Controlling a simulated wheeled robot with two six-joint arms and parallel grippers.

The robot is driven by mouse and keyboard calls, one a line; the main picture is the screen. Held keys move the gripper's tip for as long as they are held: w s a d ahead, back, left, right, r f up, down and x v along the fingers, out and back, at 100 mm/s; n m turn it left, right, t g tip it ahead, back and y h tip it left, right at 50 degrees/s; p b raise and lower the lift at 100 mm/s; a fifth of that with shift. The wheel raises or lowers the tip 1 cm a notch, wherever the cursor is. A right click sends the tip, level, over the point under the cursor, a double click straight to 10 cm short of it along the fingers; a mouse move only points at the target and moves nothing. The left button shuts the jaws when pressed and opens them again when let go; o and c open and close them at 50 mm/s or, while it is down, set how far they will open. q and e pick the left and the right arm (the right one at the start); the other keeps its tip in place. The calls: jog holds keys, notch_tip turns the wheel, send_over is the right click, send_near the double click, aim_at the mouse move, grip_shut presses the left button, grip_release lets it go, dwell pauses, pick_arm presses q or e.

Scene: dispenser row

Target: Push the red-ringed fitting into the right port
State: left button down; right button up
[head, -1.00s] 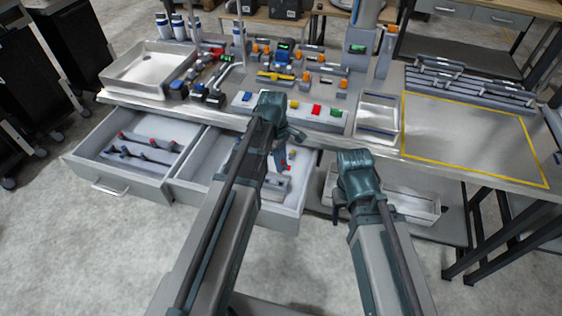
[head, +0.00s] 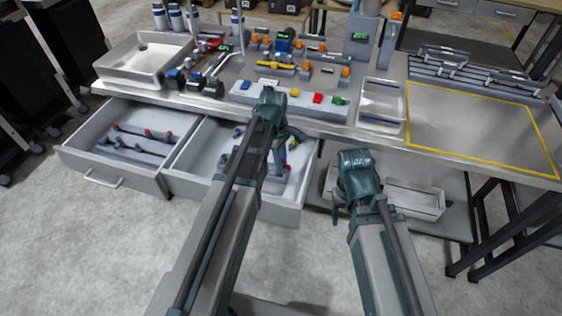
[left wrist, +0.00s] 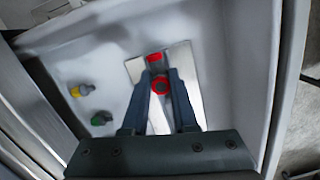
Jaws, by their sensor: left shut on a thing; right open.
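The red-ringed fitting (left wrist: 163,86) shows end-on between the fingertips of my left gripper (left wrist: 162,84), which is shut on it. Just beyond it is a grey plate (left wrist: 186,72) in the open middle drawer, with a red mark (left wrist: 154,57) near its far end. The fitting and the fingers cover much of the plate, so I cannot tell whether the fitting touches a port. In the head view my left gripper (head: 283,158) reaches down into this drawer, partly hidden by its arm. My right gripper (head: 337,212) is open and empty, right of the drawer.
Loose fittings with yellow (left wrist: 76,91) and green (left wrist: 100,118) parts lie left of the plate. The bench above carries a pale tray (head: 110,72), a strip with coloured blocks (head: 306,108) and several small parts.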

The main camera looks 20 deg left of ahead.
pick_arm(q)
jog(key=shift+f, duration=0.15)
jog(key=shift+f+b, duration=1.3)
jog(key=shift+b, duration=0.05)
jog(key=c, duration=0.6)
grip_release()
jog(key=shift+r, duration=0.15)
jog(key=r+p, duration=0.4)
jog(key=a+r+p, duration=0.1)
jog(key=r+p, duration=0.8)
jog(key=shift+w+a+r+p, duration=0.3)
jog(key=shift+w+p, duration=0.05)
jog(key=shift+p, duration=0.05)
